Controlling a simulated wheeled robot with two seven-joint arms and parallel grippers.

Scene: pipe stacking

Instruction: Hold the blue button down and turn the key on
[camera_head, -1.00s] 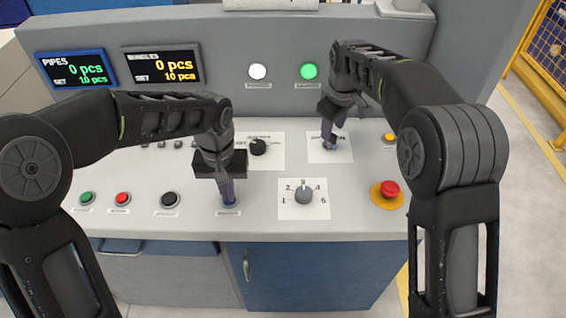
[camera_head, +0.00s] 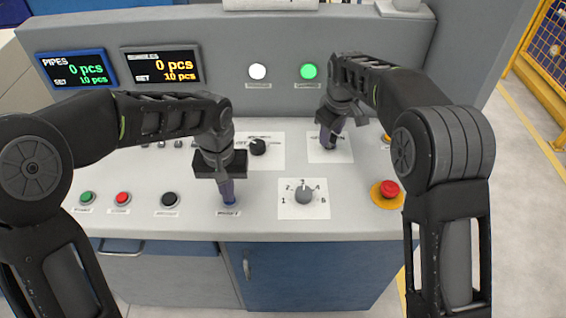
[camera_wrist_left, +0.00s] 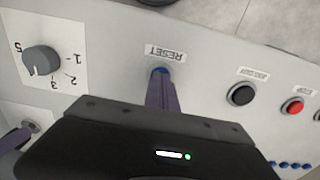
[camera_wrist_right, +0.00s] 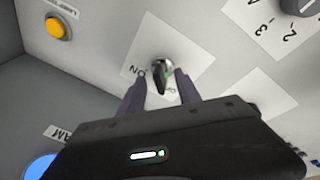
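The blue button (camera_wrist_left: 160,71), labelled RESET, sits on the sloped grey panel. My left gripper (camera_head: 229,201) has its fingers together, pointing down, with the tips at the button and covering most of it; they also show in the left wrist view (camera_wrist_left: 161,82). The key (camera_wrist_right: 159,82) stands in a round metal switch (camera_wrist_right: 163,62) on a white label with ON. My right gripper (camera_wrist_right: 159,80) is open, one finger on each side of the key. In the head view my right gripper (camera_head: 327,142) covers the key.
A numbered dial (camera_head: 304,194) lies between the grippers, with a black selector (camera_head: 258,147) behind it. A red emergency button (camera_head: 389,188) is at the right. Green (camera_head: 87,198), red (camera_head: 122,199) and black (camera_head: 170,200) buttons are at the left.

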